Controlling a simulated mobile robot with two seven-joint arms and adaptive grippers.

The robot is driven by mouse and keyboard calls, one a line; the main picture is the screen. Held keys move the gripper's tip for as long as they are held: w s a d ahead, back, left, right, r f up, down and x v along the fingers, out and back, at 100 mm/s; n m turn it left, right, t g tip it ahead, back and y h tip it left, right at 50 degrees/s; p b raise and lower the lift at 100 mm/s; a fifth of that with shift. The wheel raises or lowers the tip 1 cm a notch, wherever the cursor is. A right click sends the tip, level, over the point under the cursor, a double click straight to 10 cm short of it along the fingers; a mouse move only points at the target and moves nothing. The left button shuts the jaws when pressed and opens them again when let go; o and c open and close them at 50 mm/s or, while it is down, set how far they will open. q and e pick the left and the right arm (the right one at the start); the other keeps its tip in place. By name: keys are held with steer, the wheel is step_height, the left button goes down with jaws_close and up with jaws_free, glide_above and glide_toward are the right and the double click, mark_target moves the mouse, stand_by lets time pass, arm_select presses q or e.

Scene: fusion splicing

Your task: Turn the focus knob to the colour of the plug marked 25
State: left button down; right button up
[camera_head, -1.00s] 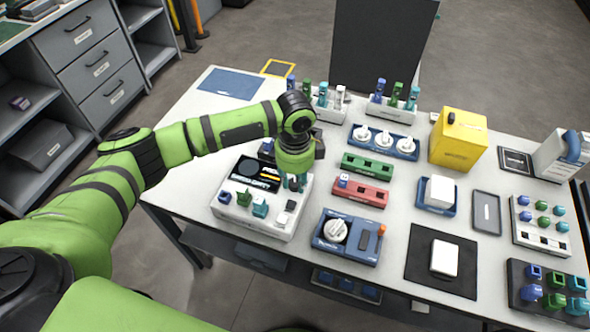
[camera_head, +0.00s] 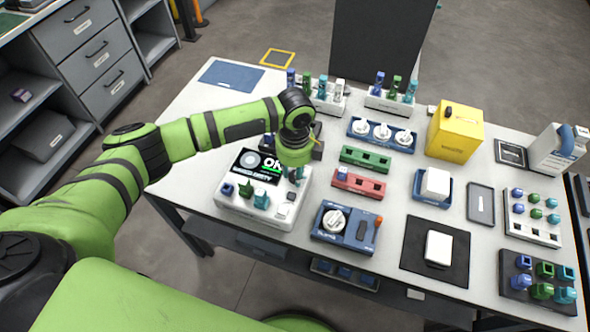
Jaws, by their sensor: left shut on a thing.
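The white splicer unit (camera_head: 236,214) stands at the left front of the table. My left gripper (camera_head: 295,176) points down at the unit's right rear, beside the screen. It is shut on a small part there, apparently the focus knob, which the fingers mostly hide. My right gripper is out of view.
A blue box with a white dial (camera_head: 334,221) stands right of the splicer. Behind are a red rack (camera_head: 359,184), a green rack (camera_head: 365,158) and a blue tray (camera_head: 363,138) of white spools. A yellow box (camera_head: 455,132) stands farther right. The table's left rear is mostly clear.

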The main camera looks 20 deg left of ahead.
arm_select(q)
steer(key=c, duration=0.9)
jaws_free()
step_height(320, 180, up, 12)
steer(key=shift+s+f, duration=0.1)
